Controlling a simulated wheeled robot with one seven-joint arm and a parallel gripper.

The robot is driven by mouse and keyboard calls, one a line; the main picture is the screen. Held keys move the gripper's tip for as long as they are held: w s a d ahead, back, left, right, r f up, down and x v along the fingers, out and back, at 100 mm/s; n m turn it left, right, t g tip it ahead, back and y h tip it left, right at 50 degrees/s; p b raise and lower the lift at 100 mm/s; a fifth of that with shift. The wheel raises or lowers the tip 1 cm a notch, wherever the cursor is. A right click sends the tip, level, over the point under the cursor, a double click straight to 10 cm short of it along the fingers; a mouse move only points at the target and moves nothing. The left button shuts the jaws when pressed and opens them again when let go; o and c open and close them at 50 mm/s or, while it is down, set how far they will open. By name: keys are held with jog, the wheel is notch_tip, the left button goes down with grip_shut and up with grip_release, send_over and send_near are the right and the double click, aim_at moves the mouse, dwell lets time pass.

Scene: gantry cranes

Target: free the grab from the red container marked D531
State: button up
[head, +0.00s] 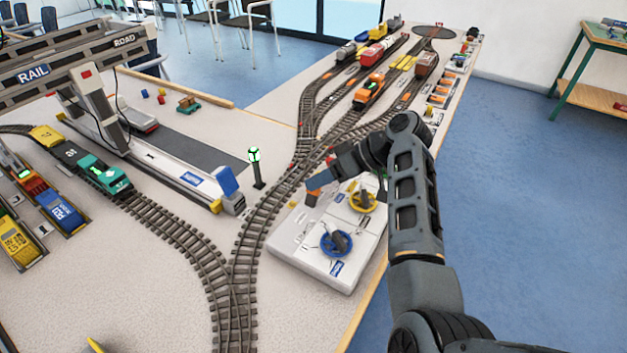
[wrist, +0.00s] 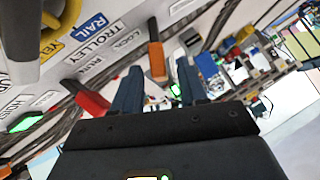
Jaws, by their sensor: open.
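The white control panel (head: 285,247) at the table's right edge carries a blue handwheel (head: 336,243) and a yellow handwheel (head: 362,200). My gripper (head: 321,180) is low over the panel's far left part. In the wrist view my gripper (wrist: 158,67) is open, and an orange lever (wrist: 156,62) shows between its fingers; contact cannot be told. A red lever (wrist: 90,101) is left of the fingers. Panel labels there read RAIL, TROLLEY, LOCK and RUN. The RAIL/ROAD gantry crane (head: 75,62) stands at upper left. I see neither its grab nor a container legibly marked D531.
Blue (head: 60,208) and yellow (head: 17,242) containers stand at the left. A green locomotive (head: 105,178) is on the track. A green-lit signal post (head: 256,167) stands left of the panel. Trains (head: 370,90) are behind my arm. Blue floor is clear at right.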

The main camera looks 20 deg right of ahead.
jog(key=shift+x, duration=1.1)
grip_shut()
